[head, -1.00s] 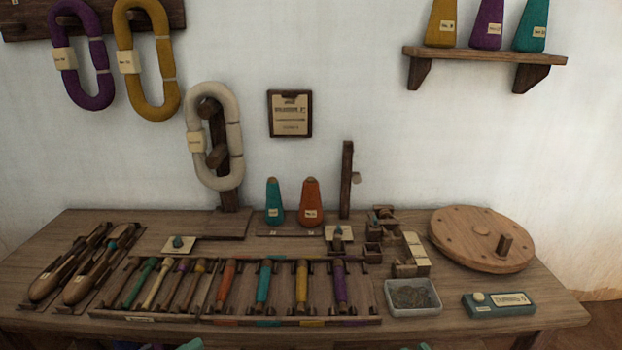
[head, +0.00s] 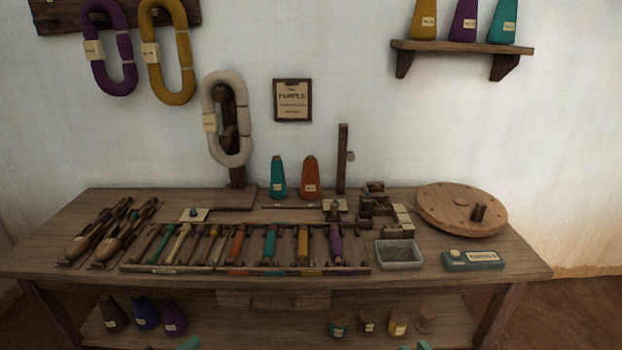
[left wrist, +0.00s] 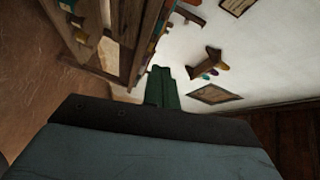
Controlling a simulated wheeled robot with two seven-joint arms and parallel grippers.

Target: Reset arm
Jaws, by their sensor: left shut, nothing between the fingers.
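My left gripper (head: 188,343) shows only as a small teal tip at the bottom edge of the head view, in front of the table and apart from it. In the left wrist view its two green fingers (left wrist: 162,88) lie together, shut with nothing between them. A similar teal tip (head: 424,345), likely my right gripper, shows at the bottom edge further right. Too little of it shows to tell its state. The wooden table (head: 520,268) stands beyond both tips.
The table holds shuttles (head: 95,235), a bobbin rack (head: 250,269), a grey tray (head: 398,255), a teal box (head: 473,261) and a round wooden disc (head: 445,212). Several cones stand on the lower shelf (head: 270,330). The space in front of the table looks clear.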

